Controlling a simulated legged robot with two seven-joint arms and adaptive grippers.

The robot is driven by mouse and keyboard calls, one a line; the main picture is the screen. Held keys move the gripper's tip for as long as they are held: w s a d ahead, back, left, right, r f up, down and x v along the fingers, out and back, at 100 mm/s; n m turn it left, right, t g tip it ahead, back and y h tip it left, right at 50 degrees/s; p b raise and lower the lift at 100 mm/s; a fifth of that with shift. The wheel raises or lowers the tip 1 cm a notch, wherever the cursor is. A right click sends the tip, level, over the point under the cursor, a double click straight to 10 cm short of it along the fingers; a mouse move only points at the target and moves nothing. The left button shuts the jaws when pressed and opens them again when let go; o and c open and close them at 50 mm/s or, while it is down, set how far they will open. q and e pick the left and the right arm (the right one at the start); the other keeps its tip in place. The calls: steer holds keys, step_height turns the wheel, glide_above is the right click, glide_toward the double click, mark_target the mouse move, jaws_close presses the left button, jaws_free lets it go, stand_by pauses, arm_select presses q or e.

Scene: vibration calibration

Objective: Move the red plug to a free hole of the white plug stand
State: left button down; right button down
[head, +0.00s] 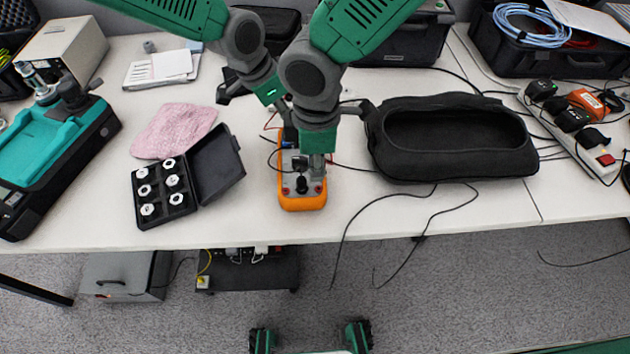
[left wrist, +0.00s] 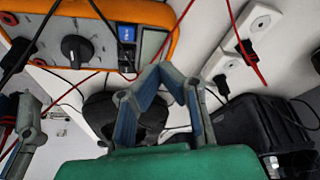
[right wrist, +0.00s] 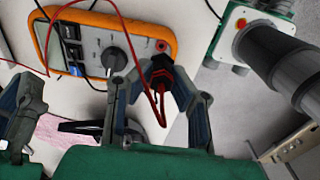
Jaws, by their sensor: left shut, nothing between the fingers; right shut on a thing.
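The red plug (right wrist: 158,77) is held between the fingers of my right gripper (right wrist: 158,66), by a socket corner of the orange multimeter (right wrist: 108,42). I cannot tell whether its tip touches the socket. In the head view my right gripper (head: 318,172) hangs over the multimeter (head: 303,203) and hides the plug. A white strip with round holes (left wrist: 226,68), which looks like the white plug stand, lies at upper right in the left wrist view, with a dark plug and a red lead at it. My left gripper (left wrist: 165,72) is shut and empty, between multimeter and strip.
Loose red and black leads cross the work area. A black pouch (head: 455,165) lies right of the multimeter. An open black box (head: 215,165) with several white pieces and a pink cloth (head: 172,130) lie left. The table's front edge is close to the multimeter.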

arm_select(q)
steer(key=shift+r, duration=2.35)
